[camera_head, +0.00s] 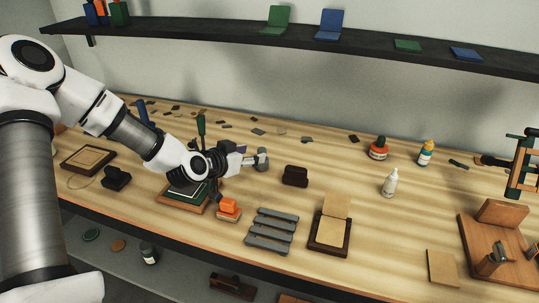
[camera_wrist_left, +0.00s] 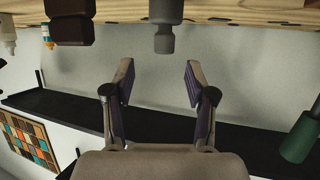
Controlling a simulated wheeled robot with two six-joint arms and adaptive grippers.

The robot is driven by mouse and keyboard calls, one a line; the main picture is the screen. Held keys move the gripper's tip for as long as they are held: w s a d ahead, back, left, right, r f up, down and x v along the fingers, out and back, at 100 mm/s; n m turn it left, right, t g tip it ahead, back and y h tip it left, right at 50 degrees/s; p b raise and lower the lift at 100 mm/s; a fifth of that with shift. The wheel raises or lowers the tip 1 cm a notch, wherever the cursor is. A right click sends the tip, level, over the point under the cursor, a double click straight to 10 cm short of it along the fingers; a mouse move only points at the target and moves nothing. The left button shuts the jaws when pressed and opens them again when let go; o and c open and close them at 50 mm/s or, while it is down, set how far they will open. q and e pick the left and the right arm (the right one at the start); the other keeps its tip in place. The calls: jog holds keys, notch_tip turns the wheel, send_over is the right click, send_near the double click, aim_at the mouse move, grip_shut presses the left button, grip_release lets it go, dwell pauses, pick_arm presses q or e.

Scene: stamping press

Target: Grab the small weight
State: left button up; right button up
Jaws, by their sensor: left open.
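The small weight (camera_head: 263,160) is grey and stands on the table just past the tips of my left gripper (camera_head: 251,158). In the left wrist view, which shows the scene upside down, the weight (camera_wrist_left: 164,20) is a grey body with a narrower neck and knob. It lies at the top edge, partly cut off, beyond the open fingers of my left gripper (camera_wrist_left: 159,75). The fingers are apart and nothing is between them. My right gripper is in neither view.
A dark brown block (camera_head: 295,176) stands close to the right of the weight. An orange-topped stamp (camera_head: 229,208) and a grey slatted rack (camera_head: 272,231) are nearer the front. A green handle (camera_head: 201,127) stands behind my left wrist. A black shelf (camera_head: 350,44) runs along the wall.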

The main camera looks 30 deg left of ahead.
aim_at(259, 151)
pick_arm(q)
jog(key=x, duration=0.7)
jog(key=shift+a+f, duration=0.15)
jog(key=shift+a, duration=0.1)
grip_shut()
